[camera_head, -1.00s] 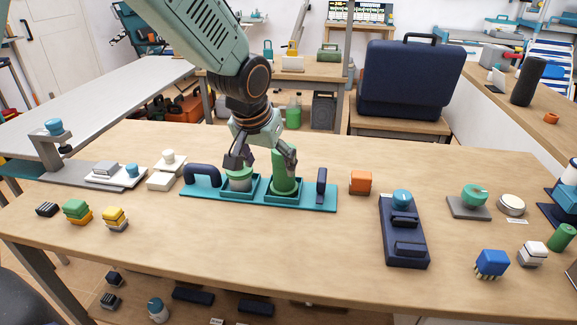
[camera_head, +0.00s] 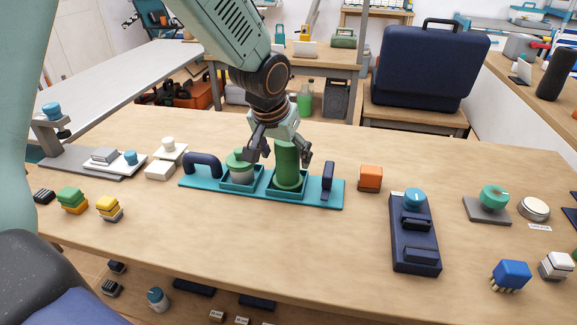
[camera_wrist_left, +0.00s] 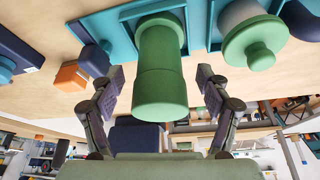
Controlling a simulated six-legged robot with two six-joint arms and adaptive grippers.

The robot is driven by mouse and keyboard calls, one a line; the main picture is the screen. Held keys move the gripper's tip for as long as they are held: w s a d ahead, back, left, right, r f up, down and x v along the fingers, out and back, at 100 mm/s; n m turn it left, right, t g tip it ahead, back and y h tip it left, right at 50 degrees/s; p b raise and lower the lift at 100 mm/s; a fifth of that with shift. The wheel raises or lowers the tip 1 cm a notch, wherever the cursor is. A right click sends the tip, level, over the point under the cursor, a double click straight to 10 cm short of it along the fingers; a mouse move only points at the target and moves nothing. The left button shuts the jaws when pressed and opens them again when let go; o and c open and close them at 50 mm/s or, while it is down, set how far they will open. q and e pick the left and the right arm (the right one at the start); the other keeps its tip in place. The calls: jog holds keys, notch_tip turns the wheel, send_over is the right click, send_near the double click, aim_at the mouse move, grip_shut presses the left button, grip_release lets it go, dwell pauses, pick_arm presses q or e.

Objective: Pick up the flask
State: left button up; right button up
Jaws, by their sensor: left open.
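The flask (camera_head: 287,168) is a tall green cylinder standing upright in the right-hand square holder of a teal tray (camera_head: 330,202). My left gripper (camera_head: 279,153) comes down over it from above and behind, with one finger on each side of its upper part. In the left wrist view the flask (camera_wrist_left: 160,70) lies between the open fingers (camera_wrist_left: 160,78), with a visible gap on both sides. The flask's base is hidden by the holder walls. My right gripper is not in view.
A grey jar with a green lid (camera_head: 240,165) stands in the holder just left of the flask, close to one finger. The tray has dark upright handles (camera_head: 327,181). An orange block (camera_head: 370,178) and a dark blue device (camera_head: 414,240) stand to the right.

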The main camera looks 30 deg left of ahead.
aim_at(288, 164)
pick_arm(q)
jog(key=shift+b+x, duration=0.55)
jog(key=shift+x, duration=1.45)
jog(key=shift+s, duration=0.1)
jog(key=shift+c, duration=0.3)
jog(key=c, duration=1.5)
